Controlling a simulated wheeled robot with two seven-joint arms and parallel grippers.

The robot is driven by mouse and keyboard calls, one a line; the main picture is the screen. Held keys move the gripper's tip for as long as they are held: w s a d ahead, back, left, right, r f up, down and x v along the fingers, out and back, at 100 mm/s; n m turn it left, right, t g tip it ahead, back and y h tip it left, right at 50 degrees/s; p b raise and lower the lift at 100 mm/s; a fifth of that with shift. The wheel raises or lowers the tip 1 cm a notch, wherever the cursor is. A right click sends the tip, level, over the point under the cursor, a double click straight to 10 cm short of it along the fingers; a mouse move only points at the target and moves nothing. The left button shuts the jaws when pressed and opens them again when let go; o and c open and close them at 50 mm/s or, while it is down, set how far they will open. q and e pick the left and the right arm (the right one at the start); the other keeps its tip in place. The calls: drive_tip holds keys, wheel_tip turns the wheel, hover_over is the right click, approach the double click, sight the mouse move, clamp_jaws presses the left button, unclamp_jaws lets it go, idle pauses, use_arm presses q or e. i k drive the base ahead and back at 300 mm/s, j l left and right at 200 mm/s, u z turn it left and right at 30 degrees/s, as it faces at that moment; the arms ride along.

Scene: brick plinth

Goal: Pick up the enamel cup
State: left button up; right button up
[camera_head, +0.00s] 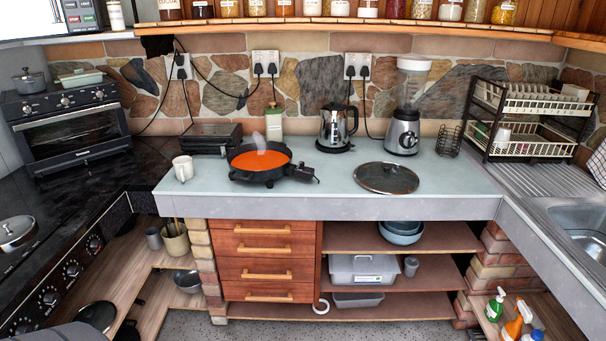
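A white cup (183,168), which looks like the enamel cup, stands upright on the left end of the pale worktop (340,205). Its handle points to the left. It is just left of the black electric pan (258,176) with orange contents and does not touch it. Neither of my grippers shows in the head view.
A glass lid (386,177) lies on the worktop to the right. A kettle (336,128), a blender (403,130) and a black grill (210,137) stand at the back. A dish rack (528,115) is at right. The worktop's front strip is clear.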

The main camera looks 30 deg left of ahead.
sight(183, 167)
drive_tip(key=u, duration=1.8)
drive_tip(key=i+l+u, duration=0.25)
drive_tip(key=l, duration=0.15)
